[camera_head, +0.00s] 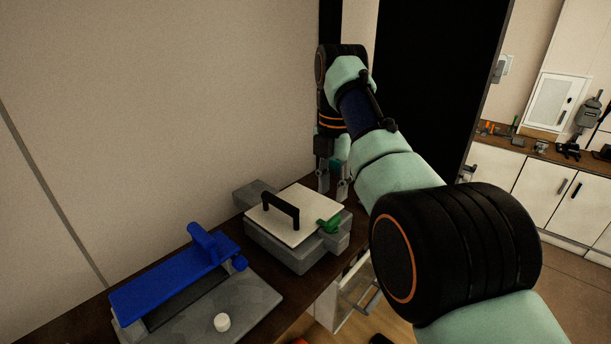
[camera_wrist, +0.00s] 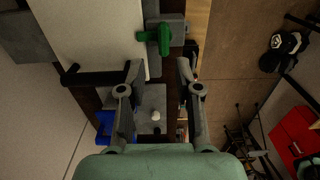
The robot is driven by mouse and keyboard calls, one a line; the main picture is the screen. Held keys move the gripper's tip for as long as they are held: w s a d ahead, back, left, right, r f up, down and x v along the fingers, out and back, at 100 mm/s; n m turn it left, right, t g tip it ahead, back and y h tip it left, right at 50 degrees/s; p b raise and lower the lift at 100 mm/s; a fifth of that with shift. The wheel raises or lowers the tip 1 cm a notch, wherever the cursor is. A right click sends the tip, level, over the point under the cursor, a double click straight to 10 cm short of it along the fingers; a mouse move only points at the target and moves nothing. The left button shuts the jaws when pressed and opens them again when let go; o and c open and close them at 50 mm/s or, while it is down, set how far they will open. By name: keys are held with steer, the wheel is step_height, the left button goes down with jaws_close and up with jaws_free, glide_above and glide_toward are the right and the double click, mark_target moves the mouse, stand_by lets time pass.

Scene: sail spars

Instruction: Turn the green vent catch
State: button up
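The green vent catch (camera_head: 328,225) sits at the right edge of a grey box with a white lid (camera_head: 296,213) that carries a black handle (camera_head: 281,210). The catch also shows in the wrist view (camera_wrist: 164,39), near the top centre, beyond my fingertips. My gripper (camera_head: 333,192) points down above and behind the box in the head view. In the wrist view my gripper (camera_wrist: 158,75) has its two fingers spread apart with nothing between them. The catch appears apart from the fingers.
A blue hinged device on a grey base (camera_head: 175,275) with a white knob (camera_head: 222,322) stands on the dark table at the front left. An open drawer (camera_head: 355,294) is below the table's right edge. A wall rises behind the table. A far counter holds tools.

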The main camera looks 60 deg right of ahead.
mark_target(333, 218)
steer(key=shift+s+f+b, duration=0.25)
steer(key=shift+f+b, duration=0.4)
steer(key=shift+f, duration=0.05)
step_height(333, 218, down, 7)
steer(key=b, duration=0.6)
steer(key=shift+r+b, duration=0.1)
steer(key=shift+b, duration=0.3)
steer(key=shift+r, duration=0.15)
jaws_close()
steer(key=n, duration=0.8)
steer(key=shift+c, duration=0.6)
jaws_free()
